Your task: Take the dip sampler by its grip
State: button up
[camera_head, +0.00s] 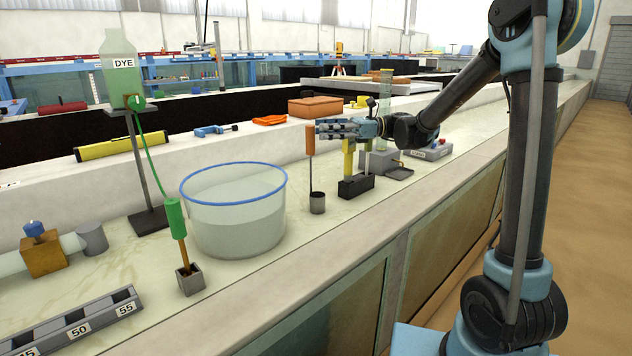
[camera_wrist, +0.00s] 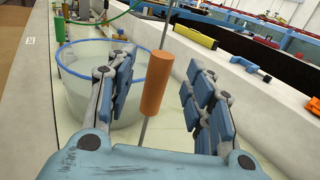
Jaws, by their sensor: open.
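The dip sampler's orange grip (camera_head: 310,140) stands upright on a thin rod above the bench top. My gripper also shows in the wrist view (camera_wrist: 157,68), open, with one finger on each side of the grip. I cannot tell whether either finger touches it.
A clear blue-rimmed tub (camera_head: 236,232) stands left of the sampler. A green-handled tool (camera_head: 175,218) and the dye bottle stand (camera_head: 145,175) are farther left. A black block with a yellow upright (camera_head: 356,186) is close under my gripper. An orange-brown box (camera_head: 315,107) lies behind.

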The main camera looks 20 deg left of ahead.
aim_at(311, 129)
jog(key=x, duration=0.5)
jog(key=shift+w+d, duration=0.1)
grip_shut()
